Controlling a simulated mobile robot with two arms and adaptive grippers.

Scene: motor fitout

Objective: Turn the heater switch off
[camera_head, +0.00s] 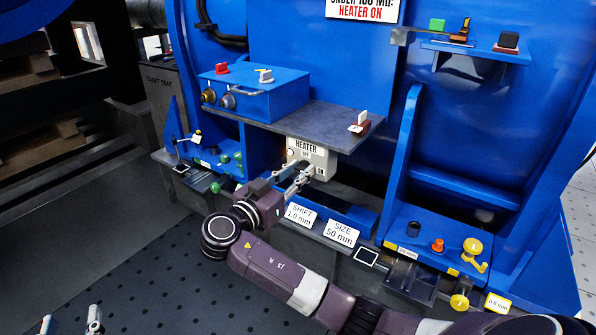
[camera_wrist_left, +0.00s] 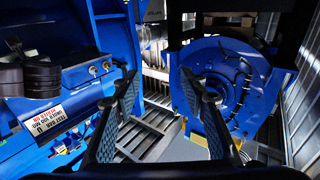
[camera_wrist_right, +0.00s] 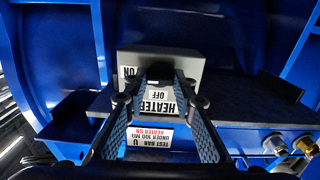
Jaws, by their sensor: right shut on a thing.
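The heater box (camera_head: 325,159) is a pale box under a grey shelf, labelled HEATER, with OFF and ON marks. It shows upside down in the right wrist view (camera_wrist_right: 190,64), with OFF at the middle and ON to the left. My right gripper (camera_head: 303,174) is at the front of the box. In the right wrist view its fingers close on the dark switch handle (camera_wrist_right: 160,74), which they partly hide; its exact setting is hard to tell. My left gripper (camera_head: 71,321) is low at the left, its fingers apart and empty in the left wrist view (camera_wrist_left: 160,88).
A grey shelf (camera_head: 318,122) overhangs the heater box and carries a small red-and-white part (camera_head: 359,125). A blue box with knobs (camera_head: 262,95) stands to its left. A HEATER ON sign (camera_head: 364,10) hangs above.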

